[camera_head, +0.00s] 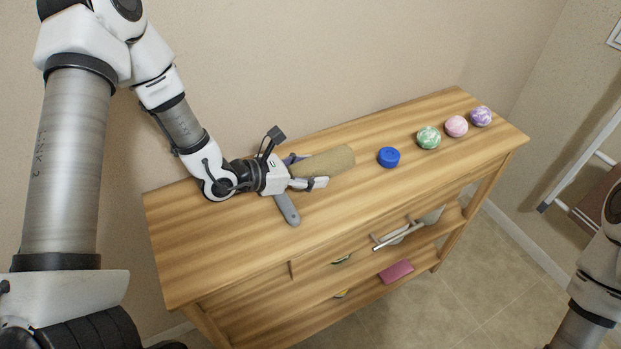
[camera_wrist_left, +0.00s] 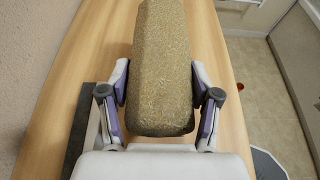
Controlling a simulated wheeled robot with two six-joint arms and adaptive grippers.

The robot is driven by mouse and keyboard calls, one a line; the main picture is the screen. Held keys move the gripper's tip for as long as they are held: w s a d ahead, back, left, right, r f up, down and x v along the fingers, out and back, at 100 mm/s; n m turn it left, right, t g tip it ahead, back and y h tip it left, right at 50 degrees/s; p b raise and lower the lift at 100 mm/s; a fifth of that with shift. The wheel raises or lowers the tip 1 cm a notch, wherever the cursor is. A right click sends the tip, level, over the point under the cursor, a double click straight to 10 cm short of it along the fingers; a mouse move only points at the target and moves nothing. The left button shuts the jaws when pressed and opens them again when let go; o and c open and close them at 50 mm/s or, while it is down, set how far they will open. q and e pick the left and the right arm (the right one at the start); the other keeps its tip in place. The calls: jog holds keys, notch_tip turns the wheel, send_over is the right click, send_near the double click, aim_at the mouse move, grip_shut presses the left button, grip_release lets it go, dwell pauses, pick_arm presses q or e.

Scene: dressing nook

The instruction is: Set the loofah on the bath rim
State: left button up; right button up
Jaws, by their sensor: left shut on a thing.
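The loofah (camera_head: 331,161) is a tan, rough cylinder over the wooden dresser top, near its back left part. My left gripper (camera_head: 305,174) is shut on the loofah's near end. In the left wrist view the loofah (camera_wrist_left: 162,65) lies lengthwise between both fingers and points away from the palm. I cannot tell whether it touches the wood. My right arm shows at the right edge of the head view, but its gripper is out of the picture. No bath rim is clearly seen in the head view.
The wooden dresser (camera_head: 237,240) holds a grey-handled tool (camera_head: 288,210) beside my left gripper. A blue round item (camera_head: 388,157), a green ball (camera_head: 428,137), a pink ball (camera_head: 456,126) and a purple ball (camera_head: 481,116) stand to the right. A pink block (camera_head: 396,271) lies on the lower shelf.

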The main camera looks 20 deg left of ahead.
pick_arm(q)
jog(key=f, duration=0.3)
jog(key=shift+w+f+p, duration=0.25)
jog(key=shift+w+p, duration=0.1)
jog(key=shift+p, duration=0.05)
jog(key=shift+s+f+b, duration=0.1)
jog(key=shift+f+b, duration=0.2)
jog(key=o, duration=0.9)
jog(key=shift+o, duration=0.2)
